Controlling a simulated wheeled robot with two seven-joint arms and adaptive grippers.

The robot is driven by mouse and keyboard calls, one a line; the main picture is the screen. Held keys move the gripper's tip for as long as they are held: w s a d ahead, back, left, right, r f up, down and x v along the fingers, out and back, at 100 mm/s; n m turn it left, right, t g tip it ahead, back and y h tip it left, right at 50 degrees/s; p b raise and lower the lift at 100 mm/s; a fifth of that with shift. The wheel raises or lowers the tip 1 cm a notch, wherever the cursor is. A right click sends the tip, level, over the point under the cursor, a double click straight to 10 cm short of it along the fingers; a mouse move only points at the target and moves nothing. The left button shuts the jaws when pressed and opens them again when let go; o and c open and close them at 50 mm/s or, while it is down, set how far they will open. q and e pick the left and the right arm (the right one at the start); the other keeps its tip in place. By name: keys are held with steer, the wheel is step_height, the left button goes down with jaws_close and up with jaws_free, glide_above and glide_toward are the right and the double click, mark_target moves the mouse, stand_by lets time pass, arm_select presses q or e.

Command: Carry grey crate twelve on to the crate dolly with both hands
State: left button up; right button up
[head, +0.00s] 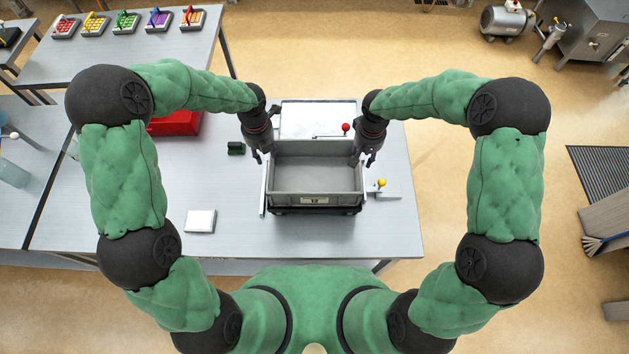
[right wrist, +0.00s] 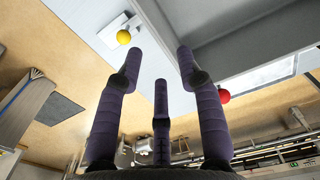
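The grey crate twelve (head: 314,182) stands upright and looks empty, with a "12" label on its near wall. A dark base shows beneath its near edge; I cannot tell whether this is the crate dolly. My left gripper (head: 263,155) is at the crate's left far corner, its fingers apart. My right gripper (head: 366,157) is at the right far corner, also with fingers apart. In the right wrist view, the right gripper (right wrist: 158,45) has spread fingers beside the crate wall (right wrist: 240,45). Contact with the crate cannot be told.
A white panel (head: 305,117) with a red-knobbed lever (head: 346,128) lies behind the crate. A yellow knob (head: 382,183) is at its right. A red box (head: 175,123), a small green-black item (head: 236,148) and a white square (head: 200,221) lie left on the grey table (head: 120,215).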

steer(key=shift+r, duration=1.6)
